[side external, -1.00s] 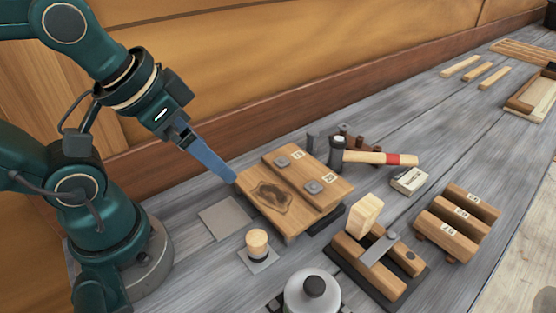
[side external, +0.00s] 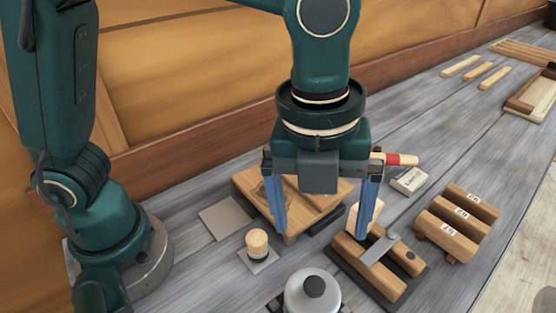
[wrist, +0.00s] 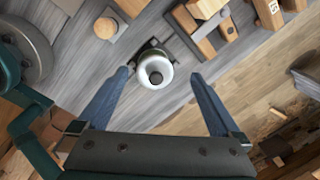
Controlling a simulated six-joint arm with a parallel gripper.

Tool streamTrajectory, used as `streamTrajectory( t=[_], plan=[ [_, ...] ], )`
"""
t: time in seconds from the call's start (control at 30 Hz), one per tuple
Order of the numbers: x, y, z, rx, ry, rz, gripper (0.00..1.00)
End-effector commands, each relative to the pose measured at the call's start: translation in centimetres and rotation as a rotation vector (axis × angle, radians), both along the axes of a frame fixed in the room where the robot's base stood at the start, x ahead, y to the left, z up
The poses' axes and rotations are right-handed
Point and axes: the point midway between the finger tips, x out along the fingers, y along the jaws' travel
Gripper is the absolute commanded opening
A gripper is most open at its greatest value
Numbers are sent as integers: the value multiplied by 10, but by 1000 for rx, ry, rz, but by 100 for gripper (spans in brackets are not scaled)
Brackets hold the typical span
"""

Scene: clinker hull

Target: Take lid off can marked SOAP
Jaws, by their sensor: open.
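A pale grey can with a rounded lid and a dark knob (side external: 315,287) stands at the bottom edge of the side view, partly cut off. In the wrist view the can (wrist: 146,82) shows from above, in a dark holder, with its lid on. No SOAP marking is readable on it. My gripper (side external: 321,234) is open and empty, pointing down with its blue fingers wide apart. In the wrist view the fingertips lie to either side of the can. In the side view they are higher than the can and apart from it.
A wooden board (side external: 245,183) lies behind my gripper. A small round-topped peg (side external: 257,242) stands left of the can. A wooden clamp-like block (side external: 355,248) is close on the right, with numbered wooden blocks (side external: 459,222) beyond. A hammer handle (side external: 403,160) shows behind.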

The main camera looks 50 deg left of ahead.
Motion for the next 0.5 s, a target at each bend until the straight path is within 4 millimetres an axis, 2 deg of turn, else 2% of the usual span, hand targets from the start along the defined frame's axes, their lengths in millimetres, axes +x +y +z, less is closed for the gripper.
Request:
streamTrajectory(
  t=[0.03,0.13,0.27,0.5],
  plan=[
    [-6,-11,-10,19,23,-43,100],
    [-16,-24,-25,45,53,-95,100],
    [-27,-29,-37,69,79,-132,100],
    [-28,-29,-64,71,79,-132,100]
  ],
)
